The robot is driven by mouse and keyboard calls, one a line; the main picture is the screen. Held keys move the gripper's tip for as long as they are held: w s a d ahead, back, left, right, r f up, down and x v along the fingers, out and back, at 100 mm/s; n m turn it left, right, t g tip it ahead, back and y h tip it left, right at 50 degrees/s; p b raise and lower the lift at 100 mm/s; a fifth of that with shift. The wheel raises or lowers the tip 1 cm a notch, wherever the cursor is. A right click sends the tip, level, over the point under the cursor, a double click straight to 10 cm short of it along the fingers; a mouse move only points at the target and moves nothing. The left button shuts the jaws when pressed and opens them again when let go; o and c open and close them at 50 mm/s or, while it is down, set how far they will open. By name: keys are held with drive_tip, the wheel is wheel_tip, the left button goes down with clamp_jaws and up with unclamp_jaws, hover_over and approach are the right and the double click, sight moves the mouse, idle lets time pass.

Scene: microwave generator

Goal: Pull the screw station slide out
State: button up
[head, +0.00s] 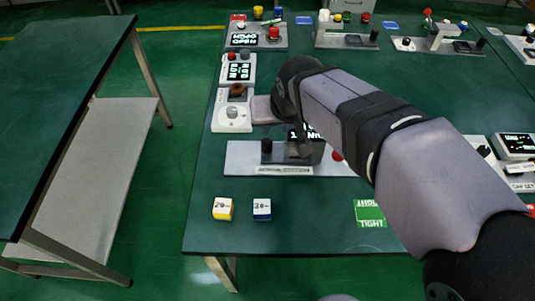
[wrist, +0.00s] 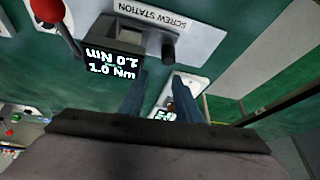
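The screw station is a pale plate (head: 238,158) near the front of the table. It carries a dark box with a lit screen and a black upright knob (head: 266,147). A red ball (head: 337,155) shows beside the box, partly behind my arm. In the wrist view the plate (wrist: 205,30) is upside down, labelled SCREW STATION. The screen (wrist: 112,63) reads 1.0 Nm, the black knob (wrist: 168,48) stands beside it, and the red ball is on a lever (wrist: 48,12). My gripper (wrist: 161,76) is open, its two dark fingers apart, with the knob just beyond the tips and nothing between them.
A white dial unit (head: 232,115) and a screen unit (head: 238,70) stand along the left edge. More stations line the back. Table front between cubes and card is clear.

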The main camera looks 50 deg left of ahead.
sight(267, 141)
drive_tip(key=s+a, duration=0.3)
drive_tip(key=shift+n+h, duration=0.3)
drive_tip(key=shift+n, duration=0.2)
drive_tip(key=shift+w+f, duration=0.5)
drive_tip(key=shift+f, duration=1)
drive_tip(key=shift+w+f, duration=0.5)
drive_tip(key=shift+f, duration=1)
drive_tip(key=shift+w+f, duration=0.5)
drive_tip(key=shift+f, duration=1)
drive_tip(key=shift+c, duration=0.7)
clamp_jaws()
